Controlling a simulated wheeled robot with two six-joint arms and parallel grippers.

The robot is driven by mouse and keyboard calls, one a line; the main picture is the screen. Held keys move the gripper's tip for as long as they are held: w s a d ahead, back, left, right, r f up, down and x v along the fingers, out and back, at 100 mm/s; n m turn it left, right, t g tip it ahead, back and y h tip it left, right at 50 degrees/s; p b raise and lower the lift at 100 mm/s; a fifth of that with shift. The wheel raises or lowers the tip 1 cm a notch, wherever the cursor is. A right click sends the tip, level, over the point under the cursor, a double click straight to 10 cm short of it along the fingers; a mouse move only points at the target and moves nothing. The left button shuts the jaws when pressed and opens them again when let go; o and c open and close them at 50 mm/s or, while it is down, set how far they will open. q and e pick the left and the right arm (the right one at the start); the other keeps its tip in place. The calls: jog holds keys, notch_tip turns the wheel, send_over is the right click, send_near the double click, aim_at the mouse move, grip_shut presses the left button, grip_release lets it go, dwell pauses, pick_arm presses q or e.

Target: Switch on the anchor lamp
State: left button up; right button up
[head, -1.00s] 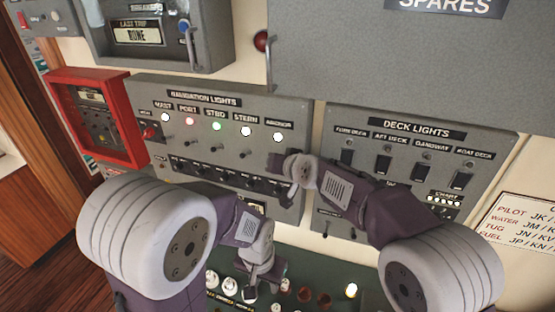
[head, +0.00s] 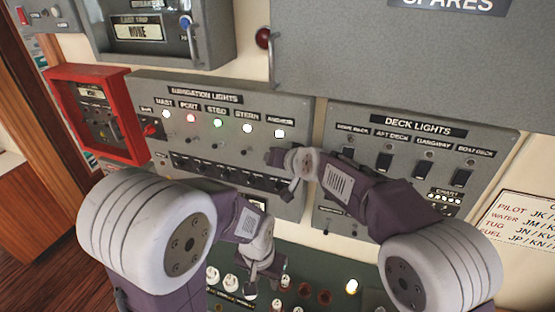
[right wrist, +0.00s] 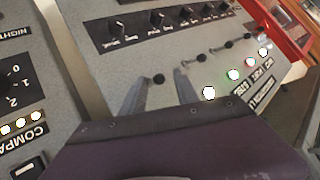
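The anchor lamp (head: 279,133) is at the right end of the lamp row on the navigation lights panel (head: 300,112). In the head view my right wrist covers this toggle. My left gripper (head: 265,280) hangs empty over the lower green console, fingers apart.
Other toggles and lamps sit close beside, such as the stern lamp (head: 247,128). A row of rotary knobs (right wrist: 158,18) lies below them. The deck lights panel (head: 417,129) is to the right. A red-framed box (head: 62,75) is at left.

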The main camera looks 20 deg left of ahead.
jog(key=b+v, duration=0.5)
jog(key=v, duration=0.4)
jog(key=shift+w, duration=0.1)
